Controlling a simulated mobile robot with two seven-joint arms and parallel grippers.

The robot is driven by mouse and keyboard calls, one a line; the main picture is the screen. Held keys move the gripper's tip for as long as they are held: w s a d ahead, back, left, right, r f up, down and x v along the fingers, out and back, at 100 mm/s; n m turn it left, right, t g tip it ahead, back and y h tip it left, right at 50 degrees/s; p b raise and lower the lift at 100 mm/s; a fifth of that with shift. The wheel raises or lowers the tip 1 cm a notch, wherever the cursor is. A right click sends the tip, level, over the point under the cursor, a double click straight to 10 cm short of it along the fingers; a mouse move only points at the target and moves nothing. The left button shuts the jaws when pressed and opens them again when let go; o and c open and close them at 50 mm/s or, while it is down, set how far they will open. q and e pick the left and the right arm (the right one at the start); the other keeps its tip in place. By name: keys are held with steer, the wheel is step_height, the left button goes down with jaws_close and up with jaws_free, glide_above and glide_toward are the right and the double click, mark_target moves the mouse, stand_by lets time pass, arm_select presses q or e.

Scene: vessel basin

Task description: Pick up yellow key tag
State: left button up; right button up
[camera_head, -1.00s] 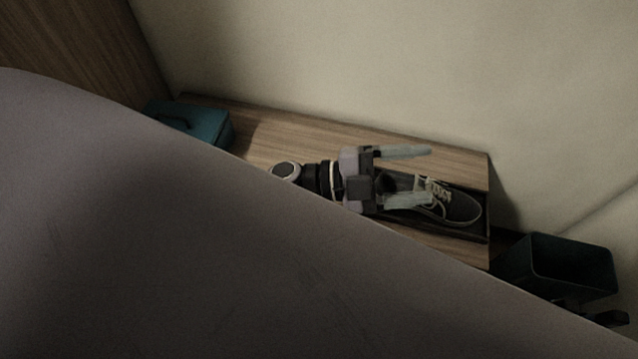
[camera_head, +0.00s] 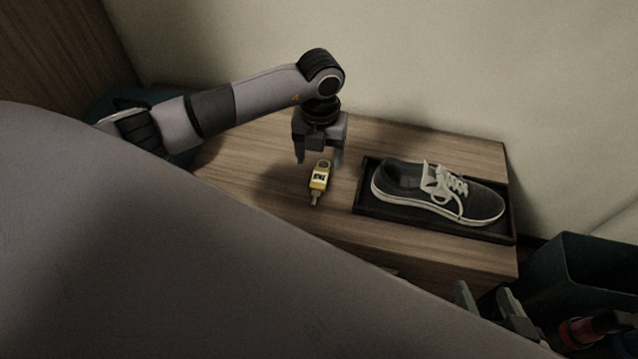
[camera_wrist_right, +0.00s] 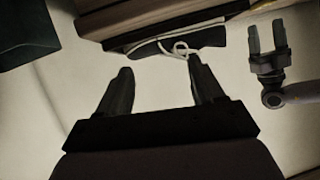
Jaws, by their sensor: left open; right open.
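My right gripper (camera_head: 484,291) is open and empty at the bench's near right corner, partly hidden by my own body. Its open fingers also show in the right wrist view (camera_wrist_right: 162,88), where my left gripper (camera_wrist_right: 267,38) shows at upper right.
A dark sneaker (camera_head: 436,190) with pale laces sits in a black tray (camera_head: 440,223) on the bench (camera_head: 262,182). A dark bin (camera_head: 573,268) stands at right. A teal box (camera_head: 120,103) is at the far left, partly behind my left arm. A wall runs behind the bench.

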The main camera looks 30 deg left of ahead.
mark_target(320, 174)
arm_select(q)
step_height(320, 174, down, 5)
steer(key=shift+w+f+b, duration=0.1)
steer(key=shift+w+b, duration=0.05)
steer(key=shift+b, duration=0.75)
arm_select(e)
steer(key=shift+w+a+f+y, duration=0.15)
steer(key=shift+a+y, duration=0.1)
steer(key=shift+a, duration=0.2)
steer(key=shift+w+a+f+y, duration=0.15)
steer(key=shift+a+y, duration=0.1)
steer(key=shift+a, duration=0.15)
arm_select(q)
steer(key=c, duration=1.1)
